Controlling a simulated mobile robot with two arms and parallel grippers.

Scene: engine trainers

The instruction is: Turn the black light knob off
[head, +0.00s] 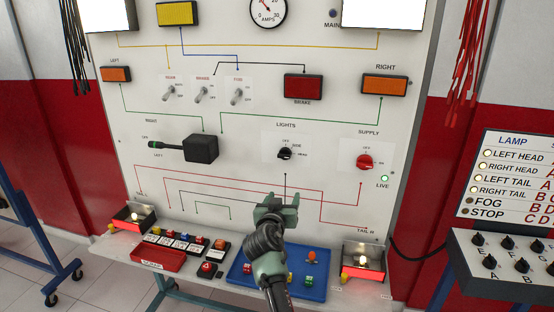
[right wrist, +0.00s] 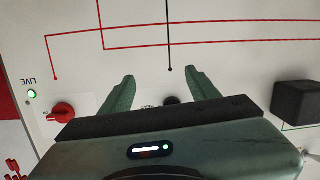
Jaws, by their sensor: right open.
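The black light knob (head: 285,154) sits on the upright white panel under the word LIGHTS, with OFF, SIDE and HEAD marks around it. Its pointer looks turned to the right, towards HEAD; the exact mark is hard to tell. My right gripper (head: 281,199) is open and empty, below the knob in the head view and apart from it. My left gripper is out of view.
The red supply knob (head: 365,161) is right of the light knob, near a lit green LIVE lamp (head: 385,178). A black box with a lever (head: 200,148) is to the left. Lit lamp boxes (head: 133,216) (head: 363,261) and a blue tray (head: 318,291) stand on the ledge below.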

